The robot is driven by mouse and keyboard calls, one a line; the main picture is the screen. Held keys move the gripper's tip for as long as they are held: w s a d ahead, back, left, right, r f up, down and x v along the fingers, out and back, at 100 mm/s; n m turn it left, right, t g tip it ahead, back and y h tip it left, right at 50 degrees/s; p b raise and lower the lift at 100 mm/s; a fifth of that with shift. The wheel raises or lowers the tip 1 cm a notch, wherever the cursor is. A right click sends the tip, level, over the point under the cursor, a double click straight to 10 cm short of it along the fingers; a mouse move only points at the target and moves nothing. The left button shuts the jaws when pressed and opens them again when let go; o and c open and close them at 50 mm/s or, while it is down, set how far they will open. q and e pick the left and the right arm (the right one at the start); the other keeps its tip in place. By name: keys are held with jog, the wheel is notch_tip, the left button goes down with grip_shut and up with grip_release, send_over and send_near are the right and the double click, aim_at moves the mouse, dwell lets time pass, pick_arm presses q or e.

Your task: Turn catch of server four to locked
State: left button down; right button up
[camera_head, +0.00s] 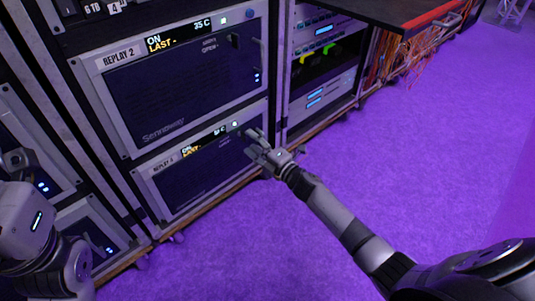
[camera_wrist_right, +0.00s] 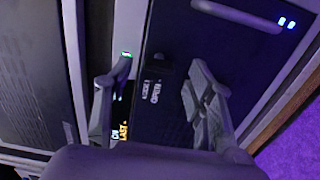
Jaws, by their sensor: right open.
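The lower server (camera_head: 190,183), labelled Replay with a digit that looks like 4, has a dark front panel and a lit display strip. My right gripper (camera_head: 251,143) is at its upper right corner, fingers apart and empty. In the right wrist view the open fingers of this gripper (camera_wrist_right: 162,72) stand on either side of a small dark catch (camera_wrist_right: 157,69), with no clear contact. The label OPEN and a second, unclear one sit beside the catch. The gripper hides the catch in the head view. My left gripper (camera_head: 16,160) is partly seen at the left edge; its fingers are unclear.
The Replay 2 server (camera_head: 185,85) is directly above, with its own catch (camera_head: 233,40) at upper right. Orange cables (camera_head: 405,55) hang there. The purple floor (camera_head: 330,150) is clear.

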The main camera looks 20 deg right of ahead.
jog(key=v, duration=0.9)
jog(key=shift+r, duration=0.1)
